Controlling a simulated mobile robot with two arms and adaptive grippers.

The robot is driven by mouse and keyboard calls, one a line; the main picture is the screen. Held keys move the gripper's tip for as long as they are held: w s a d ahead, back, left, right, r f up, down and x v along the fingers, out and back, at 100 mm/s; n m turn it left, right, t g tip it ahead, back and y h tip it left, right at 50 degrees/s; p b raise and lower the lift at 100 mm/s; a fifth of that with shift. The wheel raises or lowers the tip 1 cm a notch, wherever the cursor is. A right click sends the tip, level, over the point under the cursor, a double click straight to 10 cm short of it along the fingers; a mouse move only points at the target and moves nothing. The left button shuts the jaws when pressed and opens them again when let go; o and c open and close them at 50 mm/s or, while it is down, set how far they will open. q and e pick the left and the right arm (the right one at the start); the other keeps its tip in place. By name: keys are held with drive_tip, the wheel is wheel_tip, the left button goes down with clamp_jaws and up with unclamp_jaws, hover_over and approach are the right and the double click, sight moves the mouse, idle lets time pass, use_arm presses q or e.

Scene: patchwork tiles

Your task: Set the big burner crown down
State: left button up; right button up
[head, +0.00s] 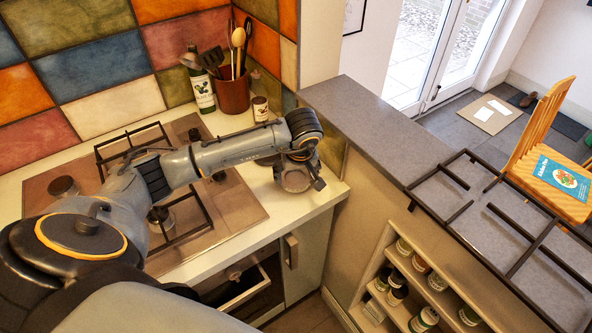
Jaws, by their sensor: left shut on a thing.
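My left arm reaches in from the left across the hob (60,222). My left gripper (305,178) is at the right end of the white counter, pointing down by the wall corner. It is shut on the big burner crown (292,181), a grey round piece, partly hidden by the gripper and wrist. I cannot tell whether the crown touches the counter. A dark round burner (63,187) shows at the hob's left, and another burner (160,217) near its middle. My right gripper is out of view.
A utensil pot (233,95), a green bottle (203,92) and a small jar (260,109) stand behind the arm. A black pan grate (460,212) lies on the raised grey ledge. Shelves hold several jars.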

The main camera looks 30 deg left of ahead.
use_arm(q)
drive_tip(key=shift+f, duration=0.2)
drive_tip(key=shift+f, duration=0.1)
drive_tip(key=shift+f+b, duration=0.15)
drive_tip(key=shift+b, duration=0.15)
drive_tip(key=o, duration=1.4)
